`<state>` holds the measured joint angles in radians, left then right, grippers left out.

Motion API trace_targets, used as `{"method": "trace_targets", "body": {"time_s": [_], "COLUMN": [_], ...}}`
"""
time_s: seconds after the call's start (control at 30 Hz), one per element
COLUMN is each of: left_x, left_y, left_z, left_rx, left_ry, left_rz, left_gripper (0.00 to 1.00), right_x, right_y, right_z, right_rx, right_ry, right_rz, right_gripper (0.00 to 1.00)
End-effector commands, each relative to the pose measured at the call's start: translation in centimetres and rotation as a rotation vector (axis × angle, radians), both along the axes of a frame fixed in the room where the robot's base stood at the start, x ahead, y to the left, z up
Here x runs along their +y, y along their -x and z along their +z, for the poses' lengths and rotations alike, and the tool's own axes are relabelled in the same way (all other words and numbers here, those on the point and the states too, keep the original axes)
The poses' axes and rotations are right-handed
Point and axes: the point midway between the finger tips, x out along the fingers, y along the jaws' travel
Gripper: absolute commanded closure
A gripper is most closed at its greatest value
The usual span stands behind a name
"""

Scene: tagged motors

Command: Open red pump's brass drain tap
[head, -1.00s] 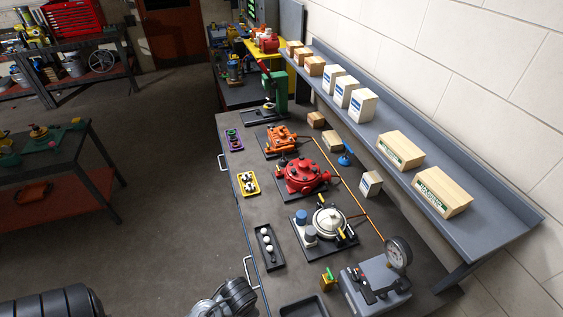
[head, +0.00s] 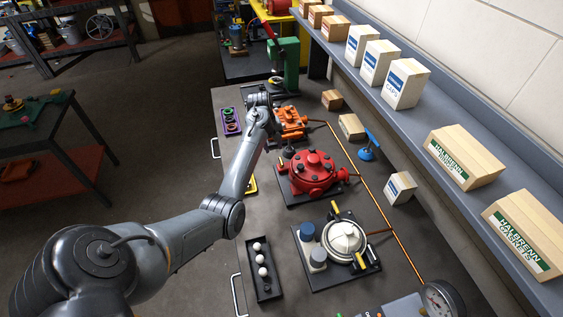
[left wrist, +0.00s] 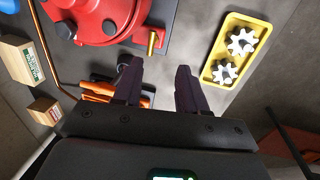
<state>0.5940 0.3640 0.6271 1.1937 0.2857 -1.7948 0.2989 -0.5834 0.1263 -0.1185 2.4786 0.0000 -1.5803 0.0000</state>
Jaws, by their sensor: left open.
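The red pump (head: 312,173) stands on a dark base plate in the middle of the bench. In the left wrist view the red pump (left wrist: 98,18) fills the upper left. Its brass drain tap (left wrist: 152,42) sticks out near the lower right of the body. My left gripper (left wrist: 158,84) is open and empty, with the tap just beyond the gap between its fingers and apart from them. In the head view my left gripper (head: 264,96) is over the far part of the bench beside the orange pump (head: 290,122). I cannot make out the tap there. My right gripper is not in view.
A white pump (head: 345,238) stands nearer, beside a black tray (head: 263,285). A yellow tray (left wrist: 213,72) with white gears lies close to the red pump. A blue-handled thing (head: 368,148) and boxes stand to the right, under a shelf (head: 410,110).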

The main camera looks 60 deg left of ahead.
Motion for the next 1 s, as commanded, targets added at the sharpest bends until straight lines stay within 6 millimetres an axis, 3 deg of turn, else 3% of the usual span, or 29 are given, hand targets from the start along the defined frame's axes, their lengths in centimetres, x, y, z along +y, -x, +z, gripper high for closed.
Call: {"method": "trace_targets", "body": {"time_s": [0.17,0.7,1.0], "left_x": [-0.1,-0.5,-0.6], "left_y": [-1.0,-2.5,-2.8], "left_z": [-0.1,-7.8,-9.6], "left_rx": [-0.023,-0.023,-0.023], "left_ry": [-0.001,-0.002,-0.004], "left_rz": [-0.001,-0.002,-0.002], "left_gripper": [0.59,0.59,0.59], "right_x": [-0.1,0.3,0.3], "right_y": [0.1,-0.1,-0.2], "right_z": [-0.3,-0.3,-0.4], "right_rx": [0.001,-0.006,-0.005], "right_ry": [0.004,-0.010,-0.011], "right_rz": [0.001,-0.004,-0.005], "right_gripper": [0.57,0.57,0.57]}}
